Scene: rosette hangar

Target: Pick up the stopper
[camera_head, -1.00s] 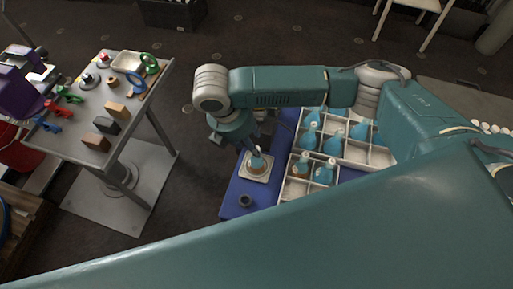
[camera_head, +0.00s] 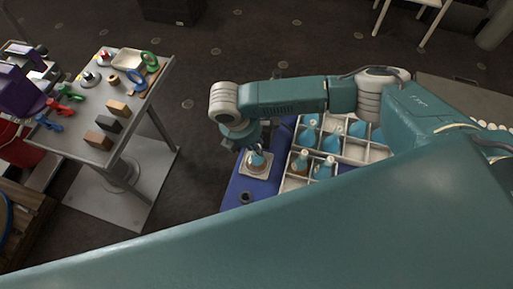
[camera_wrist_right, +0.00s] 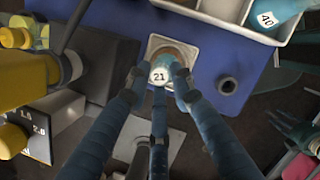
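A flask (camera_head: 257,163) with a blue upper part and a brownish base stands on a square white pad on the blue mat. In the right wrist view its white top (camera_wrist_right: 160,75) bears the number 21; I cannot tell whether this top is the stopper. My right gripper (camera_head: 256,151) is pointing down over the flask. In the wrist view the right gripper's fingers (camera_wrist_right: 158,82) are spread around the top, and I cannot see clear contact. A small dark ring-like piece (camera_head: 245,197) lies on the mat, also in the wrist view (camera_wrist_right: 227,85).
A white divided crate (camera_head: 352,150) with several blue flasks stands right of the pad. A grey table (camera_head: 75,125) with blocks, rings and clamps is at the left, across a floor gap. My own large teal arm part covers the lower front.

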